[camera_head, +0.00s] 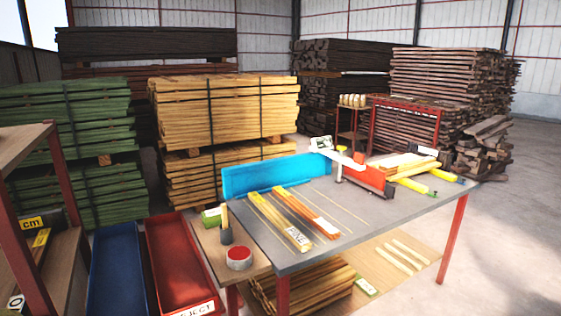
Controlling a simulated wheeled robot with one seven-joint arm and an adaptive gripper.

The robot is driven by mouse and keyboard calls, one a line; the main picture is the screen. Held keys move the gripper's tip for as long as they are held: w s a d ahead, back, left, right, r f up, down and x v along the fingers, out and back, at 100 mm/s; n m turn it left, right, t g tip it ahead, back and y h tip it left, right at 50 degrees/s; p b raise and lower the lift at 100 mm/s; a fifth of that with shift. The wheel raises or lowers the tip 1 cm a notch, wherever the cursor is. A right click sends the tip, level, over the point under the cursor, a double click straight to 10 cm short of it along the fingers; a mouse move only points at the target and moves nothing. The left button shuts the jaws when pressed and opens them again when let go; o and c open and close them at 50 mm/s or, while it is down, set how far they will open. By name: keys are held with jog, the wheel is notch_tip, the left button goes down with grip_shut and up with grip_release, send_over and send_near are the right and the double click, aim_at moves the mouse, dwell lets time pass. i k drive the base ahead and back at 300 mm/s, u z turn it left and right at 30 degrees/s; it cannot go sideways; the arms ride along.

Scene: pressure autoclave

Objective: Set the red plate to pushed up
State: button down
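A red plate-like part (368,177) stands on the grey-topped workbench (350,213), at its far right part. It belongs to or sits against a device with a white arm (347,160) and a dark base strip. I cannot tell for sure that this is the task's red plate, or whether it is pushed up or down. My gripper is not in view.
A blue panel (275,174) stands along the bench's back edge. Yellow and orange sticks (280,222) lie on the bench. Blue (117,265) and red (176,262) trays stand left. Timber stacks fill the back. Floor right of the bench is clear.

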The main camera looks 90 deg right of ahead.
aim_at(373, 180)
jog(key=z, duration=3.45)
jog(key=i, duration=0.3)
jog(key=z, duration=0.05)
